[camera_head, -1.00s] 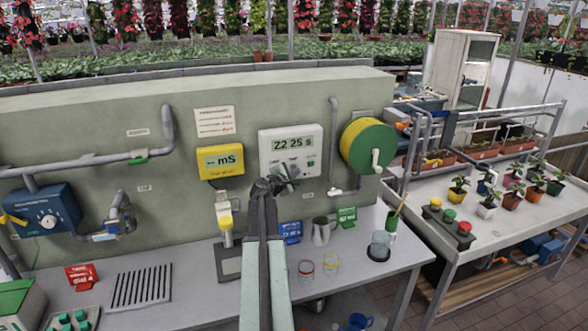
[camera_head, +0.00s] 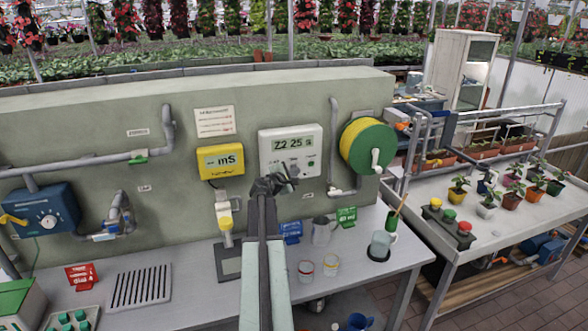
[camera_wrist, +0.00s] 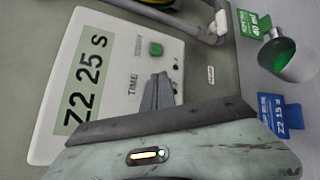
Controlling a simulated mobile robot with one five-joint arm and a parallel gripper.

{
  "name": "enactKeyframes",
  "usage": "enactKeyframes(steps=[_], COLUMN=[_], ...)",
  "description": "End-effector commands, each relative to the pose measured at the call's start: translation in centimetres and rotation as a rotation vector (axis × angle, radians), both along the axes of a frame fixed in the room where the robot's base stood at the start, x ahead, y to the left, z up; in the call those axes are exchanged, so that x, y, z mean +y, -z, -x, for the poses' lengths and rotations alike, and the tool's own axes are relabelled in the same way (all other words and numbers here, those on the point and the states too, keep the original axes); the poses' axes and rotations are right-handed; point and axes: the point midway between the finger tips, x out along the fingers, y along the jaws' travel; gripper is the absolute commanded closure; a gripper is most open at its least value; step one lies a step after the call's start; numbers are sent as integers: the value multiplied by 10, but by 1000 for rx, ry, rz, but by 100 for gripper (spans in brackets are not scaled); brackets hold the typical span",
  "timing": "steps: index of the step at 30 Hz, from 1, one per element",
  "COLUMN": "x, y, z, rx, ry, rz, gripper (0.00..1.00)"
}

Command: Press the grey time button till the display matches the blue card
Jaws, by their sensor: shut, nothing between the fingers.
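The white control box (camera_head: 302,135) on the wall has a display (camera_head: 293,144) reading "Z2 25 s"; the display in the wrist view (camera_wrist: 82,80) reads the same. The blue card (camera_head: 291,231) stands on the bench below; in the wrist view (camera_wrist: 281,114) it reads "Z2 15 s". My gripper (camera_head: 276,181) is shut and empty, in front of the box's lower part. In the wrist view its fingertips (camera_wrist: 160,88) are beside the word TIME. The grey time button is not visible, probably behind the fingers; I cannot tell whether they touch it.
A green button (camera_wrist: 155,48) sits on the same box. A yellow meter (camera_head: 220,161) is to its left and a hose reel (camera_head: 368,146) to its right. A metal jug (camera_head: 322,231), a green card (camera_head: 346,216) and small glasses (camera_head: 331,265) stand on the bench (camera_head: 190,300).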

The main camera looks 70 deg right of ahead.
Motion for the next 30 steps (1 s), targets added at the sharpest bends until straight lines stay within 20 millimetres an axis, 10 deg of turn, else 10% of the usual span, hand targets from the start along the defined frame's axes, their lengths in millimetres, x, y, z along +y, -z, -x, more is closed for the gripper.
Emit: enactKeyframes(steps=[30], x=[-9], y=[0], z=[-7], rx=[0], ry=[0], rz=[0], gripper=[100])
